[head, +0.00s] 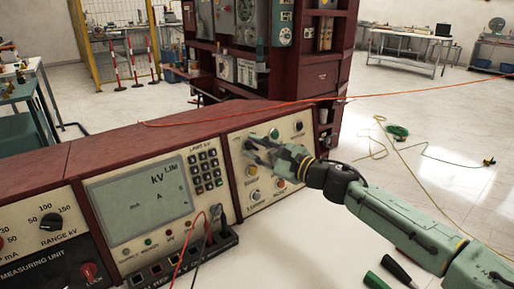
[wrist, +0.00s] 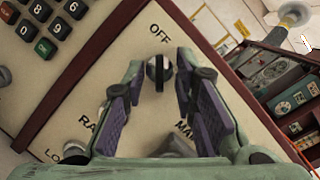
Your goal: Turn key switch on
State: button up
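The key switch (wrist: 159,70) is a round silver lock with a dark upright key or slot, on a cream panel below the word OFF. My gripper (wrist: 160,64) is open in the wrist view. Its purple-padded fingers stand to either side of the switch, with a visible gap on both sides. In the head view, my gripper (head: 256,148) reaches in from the right, close to the right-hand control panel (head: 237,138). There the fingers cover part of the panel, and I cannot clearly make out the switch.
A keypad (head: 207,171) and a grey display (head: 140,203) lie left of this panel. Red and black cables (head: 208,222) plug in below the display. A red wood frame (head: 226,115) edges the console.

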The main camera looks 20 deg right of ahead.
jog(key=shift+c, duration=0.5)
grip_shut()
